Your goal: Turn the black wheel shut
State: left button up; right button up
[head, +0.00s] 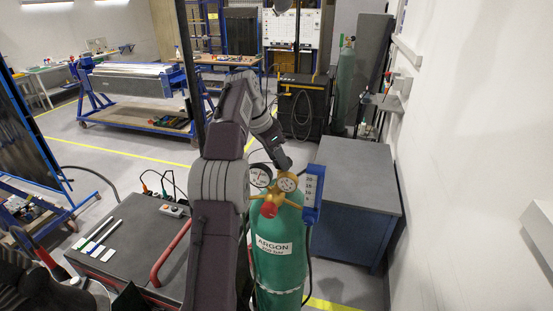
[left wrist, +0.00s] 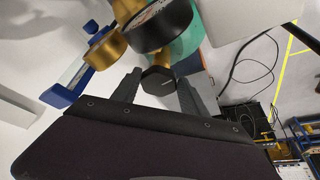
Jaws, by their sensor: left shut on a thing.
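The green argon cylinder (head: 280,262) stands upright right of centre in the head view; part of it shows at the top of the left wrist view (left wrist: 188,44). My left gripper (head: 284,163) reaches over to the top of the cylinder, behind the gauges. In the left wrist view its two fingers (left wrist: 160,88) are on either side of the black wheel (left wrist: 159,80) and shut on it. The wheel is hidden or too small to make out in the head view. My right gripper is not in view.
Close by are the brass regulator with its dial gauge (head: 288,184), a second gauge (head: 260,176), a red knob (head: 268,210) and a blue flowmeter (head: 314,190). A blue cabinet (head: 345,200) stands to the right. A dark-topped cart (head: 135,240) stands to the left.

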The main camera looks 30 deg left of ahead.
pick_arm(q)
jog(key=shift+w+m, duration=0.1)
jog(key=shift+m, duration=0.4)
jog(key=o, duration=1.4)
jog(key=shift+c, duration=0.2)
jog(key=shift+w+d+f, duration=0.1)
jog(key=shift+w+d, duration=0.1)
jog(key=shift+w, duration=0.2)
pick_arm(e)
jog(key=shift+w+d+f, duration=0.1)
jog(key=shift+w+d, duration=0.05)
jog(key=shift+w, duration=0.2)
pick_arm(q)
jog(key=shift+s, duration=0.15)
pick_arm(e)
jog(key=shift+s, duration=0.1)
